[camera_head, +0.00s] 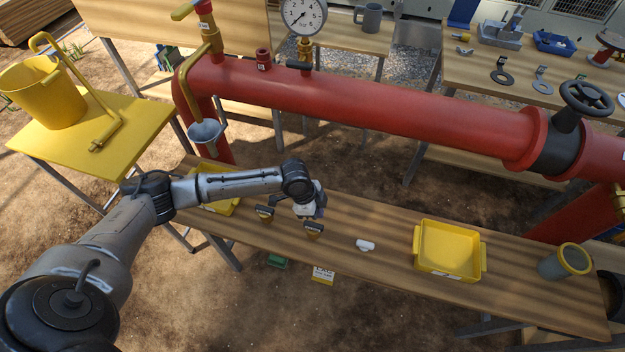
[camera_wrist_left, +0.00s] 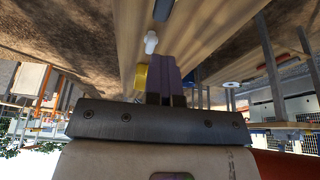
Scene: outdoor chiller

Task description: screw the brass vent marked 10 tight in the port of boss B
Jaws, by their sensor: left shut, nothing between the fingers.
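Two small brass vents with dark tops stand on the front wooden bench, one at the left (camera_head: 265,214) and one at the right (camera_head: 313,230); I cannot read their numbers. My left gripper (camera_head: 318,211) is just above and behind the right one, shut and empty. Its closed purple fingers (camera_wrist_left: 167,75) also show in the left wrist view. A red boss (camera_head: 263,61) with a small label rises from the red pipe (camera_head: 400,108); its letter is too small to read. My right gripper is not in view.
A white piece (camera_head: 365,245) lies right of the vents, then a yellow tray (camera_head: 419,252) and a grey cup with a yellow rim (camera_head: 556,265). A gauge (camera_head: 304,15) stands on the pipe. A funnel (camera_head: 206,135) hangs below the yellow bent pipe at left.

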